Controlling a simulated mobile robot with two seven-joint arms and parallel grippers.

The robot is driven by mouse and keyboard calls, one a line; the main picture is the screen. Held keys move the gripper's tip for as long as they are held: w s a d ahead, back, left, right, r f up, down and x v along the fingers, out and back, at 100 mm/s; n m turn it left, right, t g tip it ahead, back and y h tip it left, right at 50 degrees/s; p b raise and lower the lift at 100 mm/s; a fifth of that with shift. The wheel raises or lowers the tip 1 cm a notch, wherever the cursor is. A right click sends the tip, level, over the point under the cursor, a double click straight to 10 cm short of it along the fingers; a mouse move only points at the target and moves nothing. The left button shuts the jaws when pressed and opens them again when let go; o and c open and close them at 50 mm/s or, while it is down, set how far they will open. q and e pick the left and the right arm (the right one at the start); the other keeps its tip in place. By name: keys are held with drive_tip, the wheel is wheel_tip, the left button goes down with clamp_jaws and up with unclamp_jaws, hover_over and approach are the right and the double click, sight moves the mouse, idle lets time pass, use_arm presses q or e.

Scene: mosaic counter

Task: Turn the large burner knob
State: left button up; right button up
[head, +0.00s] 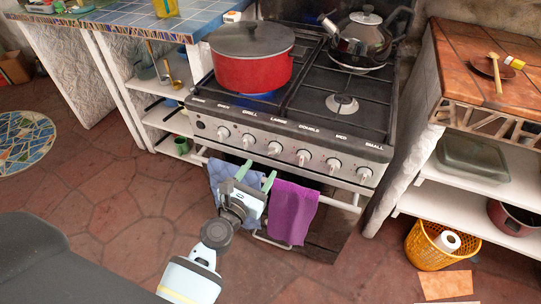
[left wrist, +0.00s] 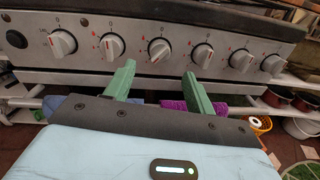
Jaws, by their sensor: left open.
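The stove's front panel carries a row of light knobs with labels above them. The large burner knob (head: 274,148) is the third from the left, under the word LARGE. In the left wrist view this knob (left wrist: 159,50) is in the upper middle, its grip slightly tilted. My left gripper (head: 257,171) is open and empty, with green fingers pointing at the panel from just below the knob row. In the left wrist view its fingertips (left wrist: 159,69) stand on either side of a line below the large knob, apart from it. My right gripper is not in view.
A red lidded pot (head: 252,72) stands on the left burners, with blue showing beneath it. A kettle (head: 361,42) is at the back right. Blue (head: 219,174) and purple (head: 291,212) towels hang on the oven rail (head: 345,207). Other knobs flank the large one closely.

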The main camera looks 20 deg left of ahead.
sight(271, 153)
use_arm(q)
drive_tip(key=w, duration=0.7)
drive_tip(key=shift+w+d+b, duration=0.2)
drive_tip(key=shift+d+b, duration=0.15)
drive_tip(key=shift+c, duration=0.8)
drive_tip(key=c, duration=0.8)
